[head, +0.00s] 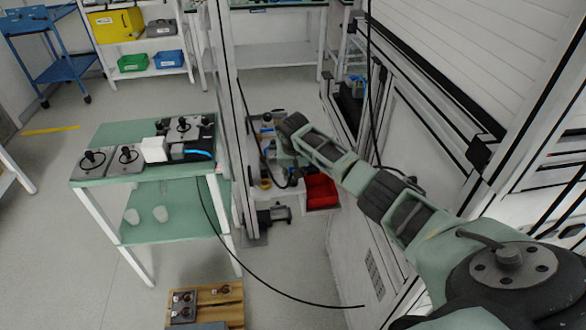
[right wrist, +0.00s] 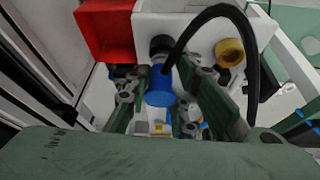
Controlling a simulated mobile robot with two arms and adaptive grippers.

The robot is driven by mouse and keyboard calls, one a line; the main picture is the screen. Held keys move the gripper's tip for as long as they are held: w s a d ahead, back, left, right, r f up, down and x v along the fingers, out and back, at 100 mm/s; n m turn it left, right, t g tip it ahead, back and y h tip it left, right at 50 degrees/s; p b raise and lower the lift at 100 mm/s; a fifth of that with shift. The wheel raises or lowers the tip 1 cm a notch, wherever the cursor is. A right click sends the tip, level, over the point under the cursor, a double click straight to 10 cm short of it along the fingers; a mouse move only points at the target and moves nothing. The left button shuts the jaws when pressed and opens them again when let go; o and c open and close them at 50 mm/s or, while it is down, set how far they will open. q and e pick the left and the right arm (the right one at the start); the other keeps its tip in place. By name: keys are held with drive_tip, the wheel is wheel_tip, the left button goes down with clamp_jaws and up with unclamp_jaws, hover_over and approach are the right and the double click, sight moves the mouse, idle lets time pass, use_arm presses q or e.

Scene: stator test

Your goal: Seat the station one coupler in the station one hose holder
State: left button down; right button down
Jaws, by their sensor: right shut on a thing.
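In the right wrist view, my right gripper (right wrist: 163,82) is shut on a blue coupler (right wrist: 160,88), which sits between its green fingers. A black hose (right wrist: 252,60) arches over from the coupler's area to the right. Just behind the coupler, a dark round fitting (right wrist: 160,47) shows at a white block (right wrist: 195,30), perhaps the hose holder. I cannot tell whether the coupler touches it or is seated. In the head view, my right arm reaches to the narrow station beside the white post, where its gripper (head: 272,148) is small and partly hidden. My left gripper is not in view.
A red bin (right wrist: 105,30) is left of the white block, and a yellow ring (right wrist: 229,52) is on its right. The red bin also shows in the head view (head: 321,191). A black cable (head: 270,293) crosses the floor.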

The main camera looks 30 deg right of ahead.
drive_tip(key=shift+f, duration=0.55)
drive_tip(key=c, duration=1.4)
unclamp_jaws()
wheel_tip(320, 180, up, 10)
drive_tip(key=shift+a+f, duration=0.1)
